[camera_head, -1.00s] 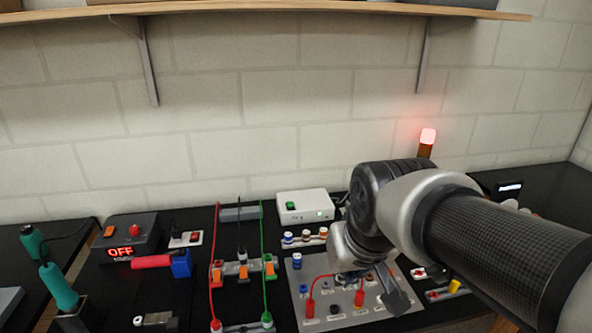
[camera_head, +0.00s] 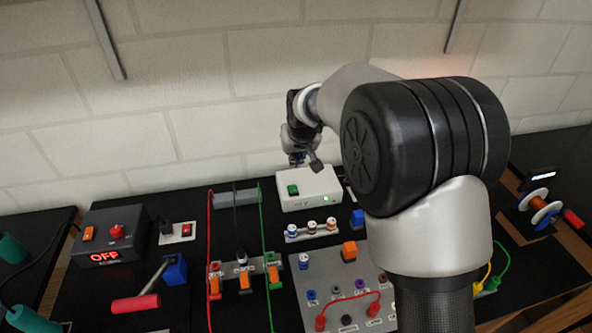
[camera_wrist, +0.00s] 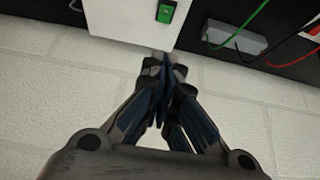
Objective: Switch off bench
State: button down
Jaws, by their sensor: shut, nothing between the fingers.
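A white box (camera_head: 320,190) with a green rocker switch (camera_head: 293,190) and a small green light on its front stands at the back of the bench, by the wall. My gripper (camera_head: 297,162) is above the box's back edge, near the switch, and looks apart from it. In the wrist view, my gripper's fingers (camera_wrist: 164,70) are shut and empty. The white box (camera_wrist: 115,18) shows beyond them, with the green switch (camera_wrist: 166,12) at the top edge of that picture.
A black unit (camera_head: 112,237) at left shows a red OFF display. Red and green cables (camera_head: 264,240) run upright left of the white box. Colored terminals (camera_head: 311,228) stand in front of it, with a grey socket panel (camera_head: 330,285) nearer. The wall (camera_head: 215,110) is close behind my gripper.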

jog(key=shift+s, duration=0.2)
jog(key=b, duration=0.2)
send_over(291, 185)
jog(key=s, duration=0.2)
jog(key=f, duration=0.8)
jog(key=shift+w+d+f, duration=0.2)
jog(key=shift+d+f, duration=0.05)
jog(key=shift+f, duration=0.05)
notch_tip(291, 185, down, 3)
jog(key=shift+s+r+b, duration=0.1)
jog(key=shift+r+b, duration=0.1)
jog(key=shift+b, duration=0.25)
jog(key=shift+s+d+f, duration=0.15)
jog(key=shift+s+f, duration=0.1)
jog(key=shift+f, duration=0.4)
jog(key=shift+s+f+b, duration=0.3)
jog(key=shift+f+b, duration=0.1)
jog(key=shift+f, duration=0.15)
jog(key=shift+s+d+r, duration=0.1)
jog(key=shift+s+r, duration=0.05)
jog(key=shift+s, duration=0.05)
jog(key=shift+w+a+r+p, duration=0.1)
jog(key=shift+w+a+p, duration=0.05)
jog(key=shift+w, duration=0.3)
jog(key=shift+w+a+p, duration=0.1)
jog(key=shift+w+p, duration=0.05)
jog(key=shift+w, duration=0.3)
